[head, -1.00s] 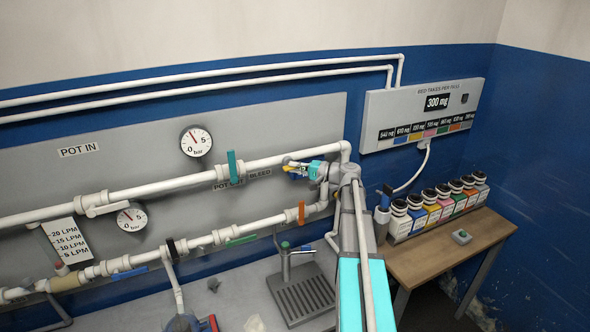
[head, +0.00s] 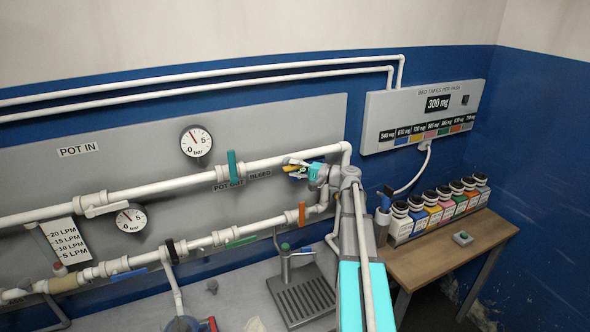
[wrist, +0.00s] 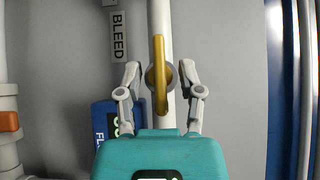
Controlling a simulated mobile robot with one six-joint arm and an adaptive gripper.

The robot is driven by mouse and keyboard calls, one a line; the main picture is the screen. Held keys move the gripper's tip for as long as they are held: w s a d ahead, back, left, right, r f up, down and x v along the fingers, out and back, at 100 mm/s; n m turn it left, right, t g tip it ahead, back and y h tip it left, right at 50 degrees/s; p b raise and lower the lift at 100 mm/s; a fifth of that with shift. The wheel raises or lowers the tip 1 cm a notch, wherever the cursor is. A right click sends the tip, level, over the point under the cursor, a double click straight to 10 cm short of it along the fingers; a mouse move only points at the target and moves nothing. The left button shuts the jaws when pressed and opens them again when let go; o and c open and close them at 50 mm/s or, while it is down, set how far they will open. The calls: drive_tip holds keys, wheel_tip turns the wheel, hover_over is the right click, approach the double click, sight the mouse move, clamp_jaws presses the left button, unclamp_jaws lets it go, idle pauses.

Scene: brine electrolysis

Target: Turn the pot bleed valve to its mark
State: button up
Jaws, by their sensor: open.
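The bleed valve's yellow handle (wrist: 160,75) is in the middle of the wrist view, beside the BLEED label (wrist: 118,37). It lies nearly in line with the white pipe behind it. My gripper (wrist: 160,72) is open, with one finger on each side of the handle and a visible gap on both sides. In the head view my gripper (head: 299,169) is at the right end of the grey panel, by the pipe corner, with the yellow handle (head: 290,168) partly hidden. I cannot make out a mark for this valve.
A teal handle (head: 232,168) stands upright left of my gripper, and an orange handle (head: 301,213) is below it. A blue device (wrist: 104,125) is partly hidden behind my gripper. Several coloured bottles (head: 433,210) stand on the wooden table at the right.

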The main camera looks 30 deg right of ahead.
drive_tip(key=v, duration=1.2)
drive_tip(key=shift+a+r, duration=0.1)
idle(0.5)
drive_tip(key=s+a+f+n+g+h+b, duration=0.15)
drive_tip(key=a+f+g, duration=0.25)
drive_tip(key=a+f, duration=0.55)
drive_tip(key=a+f+n+g+h+b, duration=0.1)
drive_tip(key=a+f+n+g+b, duration=0.35)
drive_tip(key=a, duration=0.85)
drive_tip(key=s+a+f+n+g+h+b, duration=0.4)
drive_tip(key=s+a+f+h, duration=0.5)
drive_tip(key=s+a+f, duration=0.3)
wheel_tip(320, 180, down, 3)
drive_tip(key=shift+s+a+f+g+b, duration=0.15)
drive_tip(key=shift+a+f+g+b, duration=0.2)
drive_tip(key=shift+a+g, duration=0.4)
